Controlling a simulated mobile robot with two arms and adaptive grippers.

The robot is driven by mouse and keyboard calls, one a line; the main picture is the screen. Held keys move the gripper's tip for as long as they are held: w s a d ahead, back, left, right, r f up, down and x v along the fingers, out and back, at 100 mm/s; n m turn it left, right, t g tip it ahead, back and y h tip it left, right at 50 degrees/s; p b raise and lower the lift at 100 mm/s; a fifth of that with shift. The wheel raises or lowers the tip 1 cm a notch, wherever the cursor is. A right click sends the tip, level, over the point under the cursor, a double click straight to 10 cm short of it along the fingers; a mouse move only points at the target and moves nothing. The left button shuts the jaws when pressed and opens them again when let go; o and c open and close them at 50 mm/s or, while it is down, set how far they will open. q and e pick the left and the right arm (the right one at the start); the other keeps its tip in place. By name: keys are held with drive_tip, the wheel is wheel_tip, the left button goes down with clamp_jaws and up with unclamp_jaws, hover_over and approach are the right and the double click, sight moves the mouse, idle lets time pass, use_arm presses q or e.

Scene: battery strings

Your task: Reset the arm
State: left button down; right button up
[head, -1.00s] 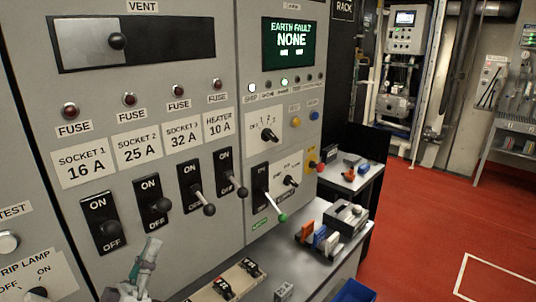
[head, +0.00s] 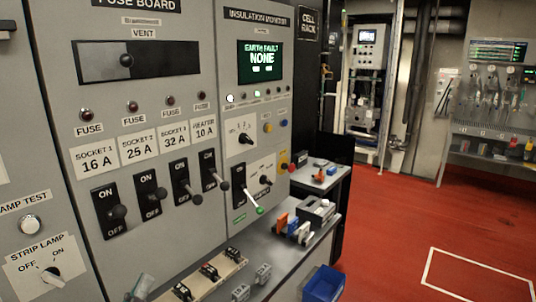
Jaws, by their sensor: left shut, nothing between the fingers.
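My left gripper (head: 139,288) shows at the bottom edge, small and partly cut off, in front of the grey fuse board panel (head: 60,150). It is shut and empty, apart from the switches. My right gripper is out of view. The board carries a row of black ON/OFF switches with ball knobs, such as the socket 1 switch (head: 109,212). The earth fault screen (head: 260,62) reads NONE.
A grey bench (head: 265,245) below the panel holds small black breakers (head: 208,271) and orange, blue and white blocks. A blue bin (head: 322,285) stands at the bottom right. The red floor (head: 400,225) to the right is clear, with a white marked outline.

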use_arm(q)
drive_tip(key=s+d+f+m+g+y, duration=0.1)
drive_tip(key=s+d+f+g+y, duration=0.1)
drive_tip(key=d+f+g, duration=0.45)
drive_tip(key=s+d+f+m+g+y, duration=0.1)
drive_tip(key=s+f+g+y, duration=0.15)
drive_tip(key=f, duration=0.75)
drive_tip(key=s+a+f+g+y, duration=0.25)
drive_tip(key=s+f+g, duration=0.25)
drive_tip(key=s, duration=0.4)
drive_tip(key=s+a+f+g+y, duration=0.25)
drive_tip(key=s+f+g, duration=0.25)
drive_tip(key=s, duration=0.3)
wheel_tip(320, 180, down, 28)
drive_tip(key=s+g, duration=0.2)
drive_tip(key=s, duration=0.1)
drive_tip(key=s+a+f, duration=0.2)
drive_tip(key=s+f, duration=1.2)
drive_tip(key=s, duration=0.1)
drive_tip(key=shift+s+a+f+g+y, duration=0.15)
drive_tip(key=shift+s+a+g+y, duration=0.1)
drive_tip(key=shift+a+g+y, duration=0.15)
